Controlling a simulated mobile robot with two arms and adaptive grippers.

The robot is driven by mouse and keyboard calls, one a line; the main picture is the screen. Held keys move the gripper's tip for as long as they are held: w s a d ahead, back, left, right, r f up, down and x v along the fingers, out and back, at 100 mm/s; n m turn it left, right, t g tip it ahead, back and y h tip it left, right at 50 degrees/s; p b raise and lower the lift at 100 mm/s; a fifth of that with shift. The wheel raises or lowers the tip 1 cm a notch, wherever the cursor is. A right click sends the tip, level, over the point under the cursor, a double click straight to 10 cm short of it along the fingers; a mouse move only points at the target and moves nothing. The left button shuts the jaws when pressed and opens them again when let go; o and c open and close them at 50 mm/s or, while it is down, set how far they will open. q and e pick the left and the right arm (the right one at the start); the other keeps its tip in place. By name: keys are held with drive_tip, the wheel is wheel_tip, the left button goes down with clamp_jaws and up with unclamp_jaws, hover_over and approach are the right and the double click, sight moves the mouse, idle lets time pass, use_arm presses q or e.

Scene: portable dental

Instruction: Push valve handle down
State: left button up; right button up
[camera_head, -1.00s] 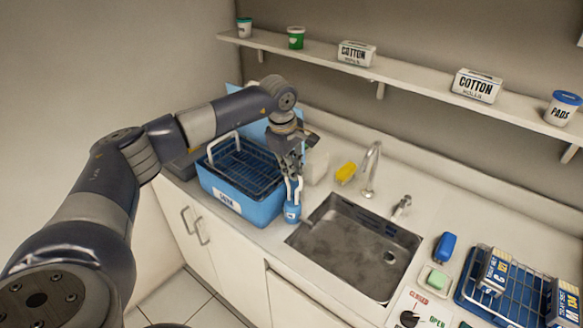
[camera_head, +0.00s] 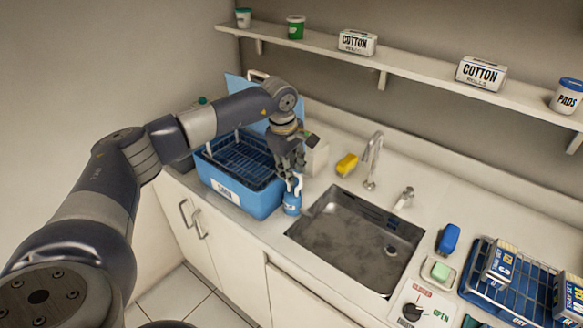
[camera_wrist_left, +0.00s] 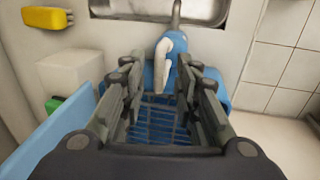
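A black valve knob (camera_head: 412,311) sits on a white panel marked CLOSED and OPEN at the bottom right of the head view. A small chrome handle (camera_head: 404,198) stands by the sink faucet. My left gripper (camera_head: 290,172) points down far left of the knob, above a blue bottle (camera_head: 292,204) with a white top. My right gripper is not in view.
A blue basin (camera_head: 262,204) with a dark rack stands beside my left gripper. The sink (camera_head: 345,245) lies between bottle and knob. A yellow sponge (camera_head: 347,164), blue item (camera_head: 448,238), green soap (camera_head: 440,271) and wire rack (camera_head: 488,298) are on the counter.

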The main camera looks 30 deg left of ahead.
use_arm(q)
wheel_tip(320, 180, up, 12)
drive_tip(key=s, duration=0.2)
drive_tip(key=shift+s, duration=0.15)
drive_tip(key=shift+a+f, duration=0.1)
idle(0.4)
